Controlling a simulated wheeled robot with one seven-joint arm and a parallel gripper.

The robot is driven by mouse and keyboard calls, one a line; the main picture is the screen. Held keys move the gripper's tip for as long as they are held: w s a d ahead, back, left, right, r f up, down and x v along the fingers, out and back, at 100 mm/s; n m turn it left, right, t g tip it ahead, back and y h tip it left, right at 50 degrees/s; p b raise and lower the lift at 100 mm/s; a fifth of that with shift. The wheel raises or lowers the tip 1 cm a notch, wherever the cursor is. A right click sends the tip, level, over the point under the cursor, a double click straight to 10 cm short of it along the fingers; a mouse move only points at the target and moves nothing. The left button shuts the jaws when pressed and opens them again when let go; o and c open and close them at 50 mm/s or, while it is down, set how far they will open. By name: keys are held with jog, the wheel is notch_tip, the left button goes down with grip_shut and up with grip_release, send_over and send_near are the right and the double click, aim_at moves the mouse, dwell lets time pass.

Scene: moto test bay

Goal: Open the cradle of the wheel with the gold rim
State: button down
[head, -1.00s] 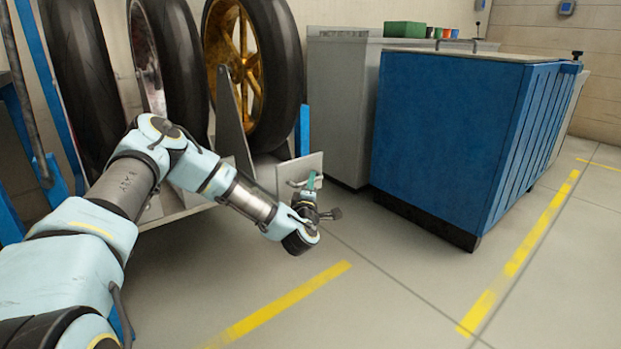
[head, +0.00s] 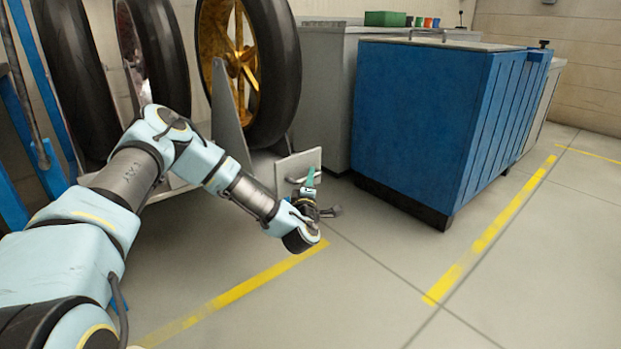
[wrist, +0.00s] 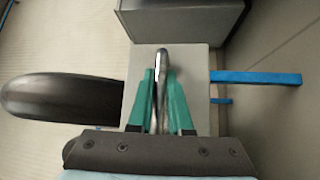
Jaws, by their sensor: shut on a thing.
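The wheel with the gold rim (head: 242,66) stands upright in its cradle (head: 228,118) in the head view, the rightmost of the three wheels there. A pale flat plate (head: 290,168) is at the cradle's front, and it also shows in the wrist view (wrist: 194,62). A slim metal bar handle (wrist: 162,62) stands out from this plate. My gripper (wrist: 160,100) has its teal fingers on either side of the handle and is shut on it. In the head view my gripper (head: 309,180) is low, in front of the plate, and partly covers it.
A blue cabinet (head: 430,120) stands to the right, close to the gripper. A grey cabinet (head: 325,95) stands behind. Two other wheels (head: 165,60) (head: 75,80) are to the left. The floor (head: 370,290) in front is clear, with yellow lines.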

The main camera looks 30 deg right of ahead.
jog(key=c, duration=0.8)
grip_release()
jog(key=shift+c, duration=0.2)
jog(key=p+v, duration=0.2)
jog(key=v, duration=0.8)
jog(key=shift+s+a+f, duration=0.2)
jog(key=shift+s+a, duration=0.05)
jog(key=shift+s, duration=0.05)
jog(key=shift+r, duration=0.1)
